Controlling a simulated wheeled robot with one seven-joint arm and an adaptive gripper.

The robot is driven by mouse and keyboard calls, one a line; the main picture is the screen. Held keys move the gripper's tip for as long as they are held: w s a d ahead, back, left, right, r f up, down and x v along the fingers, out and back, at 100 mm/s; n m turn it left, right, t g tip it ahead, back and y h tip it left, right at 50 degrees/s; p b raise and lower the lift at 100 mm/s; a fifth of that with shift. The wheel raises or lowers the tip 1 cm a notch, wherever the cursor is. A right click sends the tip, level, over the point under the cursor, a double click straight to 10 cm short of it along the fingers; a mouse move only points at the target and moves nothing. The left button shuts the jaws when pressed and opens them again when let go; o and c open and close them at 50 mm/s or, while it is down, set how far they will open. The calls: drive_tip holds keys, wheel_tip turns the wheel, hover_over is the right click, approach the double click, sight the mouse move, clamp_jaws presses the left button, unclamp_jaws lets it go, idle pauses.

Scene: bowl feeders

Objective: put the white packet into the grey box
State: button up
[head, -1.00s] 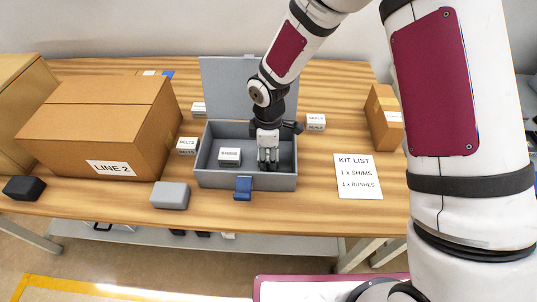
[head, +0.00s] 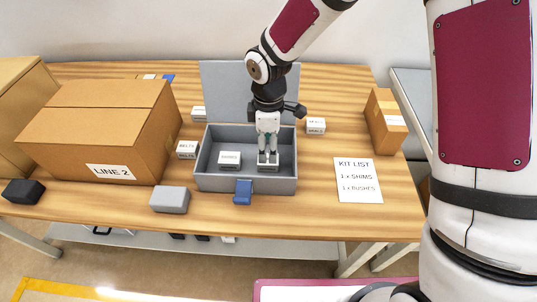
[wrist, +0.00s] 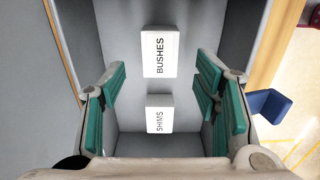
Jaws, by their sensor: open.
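The grey box (head: 207,180) stands on the table with its lid raised at the back. My gripper (head: 267,150) is inside or just above the box's right half, with its fingers apart. A white packet marked SHIMS (wrist: 160,118) lies on the box floor between the green finger pads, with a gap on each side. It also shows below the fingers in the head view (head: 267,166). A second white packet marked BUSHES (wrist: 160,55) lies farther along in the box, at the left in the head view (head: 229,159). Nothing is held.
Small white packets stand outside the box, marked BELTS (head: 187,149) at left and another (head: 315,126) at right. A large LINE 2 carton (head: 90,140) is at left, a small carton (head: 386,120) at right. The kit list (head: 358,179) lies flat. A blue latch (head: 243,191) fronts the box.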

drive_tip(key=shift+r, duration=2.7)
drive_tip(key=s+d+r+m+t+h, duration=0.1)
drive_tip(key=s+d+r+m, duration=0.3)
drive_tip(key=d+r, duration=0.35)
drive_tip(key=s+d+r+m+t, duration=0.1)
drive_tip(key=s+d+r+m, duration=0.45)
drive_tip(key=r, duration=0.25)
drive_tip(key=s+d+r+m+t, duration=0.1)
drive_tip(key=s+d+r+m, duration=0.1)
drive_tip(key=s, duration=0.4)
drive_tip(key=s+d+r+m+t+y, duration=0.1)
drive_tip(key=s+d+r+m, duration=0.1)
drive_tip(key=s+d+m, duration=0.3)
drive_tip(key=shift+s+r+m, duration=0.35)
drive_tip(key=shift+s+m, duration=0.2)
drive_tip(key=shift+s, duration=0.45)
